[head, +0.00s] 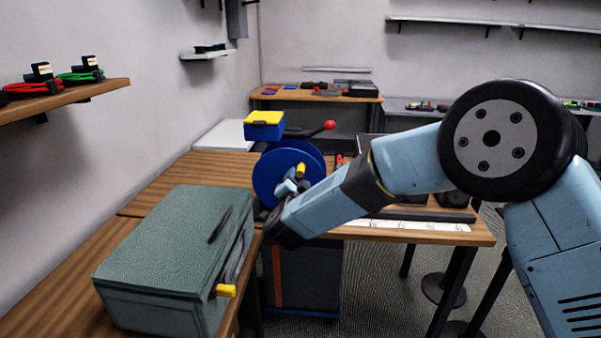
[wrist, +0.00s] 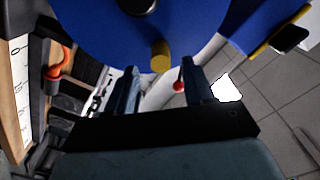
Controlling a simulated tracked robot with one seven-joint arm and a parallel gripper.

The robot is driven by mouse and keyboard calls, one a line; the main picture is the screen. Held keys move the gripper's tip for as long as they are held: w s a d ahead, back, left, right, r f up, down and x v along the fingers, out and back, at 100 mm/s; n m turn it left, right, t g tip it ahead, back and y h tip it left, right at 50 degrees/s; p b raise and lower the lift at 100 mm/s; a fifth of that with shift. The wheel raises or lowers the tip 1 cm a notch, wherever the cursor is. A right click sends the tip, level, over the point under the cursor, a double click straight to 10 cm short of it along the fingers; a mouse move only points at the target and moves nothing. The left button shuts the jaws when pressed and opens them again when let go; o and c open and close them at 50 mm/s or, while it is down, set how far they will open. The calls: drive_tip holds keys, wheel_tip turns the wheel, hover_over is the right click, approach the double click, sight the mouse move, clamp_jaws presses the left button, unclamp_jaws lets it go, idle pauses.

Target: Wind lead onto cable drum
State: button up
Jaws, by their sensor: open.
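The blue cable drum (head: 272,178) stands upright on the wooden bench, with a yellow crank peg (head: 301,170) on its face. In the wrist view, the drum's blue disc (wrist: 105,32) fills the top and the yellow peg (wrist: 160,57) sticks out from it. My gripper (head: 289,187) is close to the drum face, beside the peg. In the wrist view my gripper (wrist: 161,74) is open, and the peg shows between and just beyond its fingertips. I cannot tell whether either finger touches it. I cannot make out a lead on the drum.
A green-grey case (head: 165,235) with a yellow knob stands at front left. A yellow-topped blue box (head: 264,125) and a red-ball lever (head: 329,125) are behind the drum. Red and green cable coils (head: 80,77) lie on the left shelf. A white scale strip (head: 420,226) edges the bench.

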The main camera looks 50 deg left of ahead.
sight(300, 171)
drive_tip(key=shift+x, duration=3.1)
drive_tip(key=shift+c, duration=0.2)
drive_tip(key=shift+f, duration=0.1)
clamp_jaws()
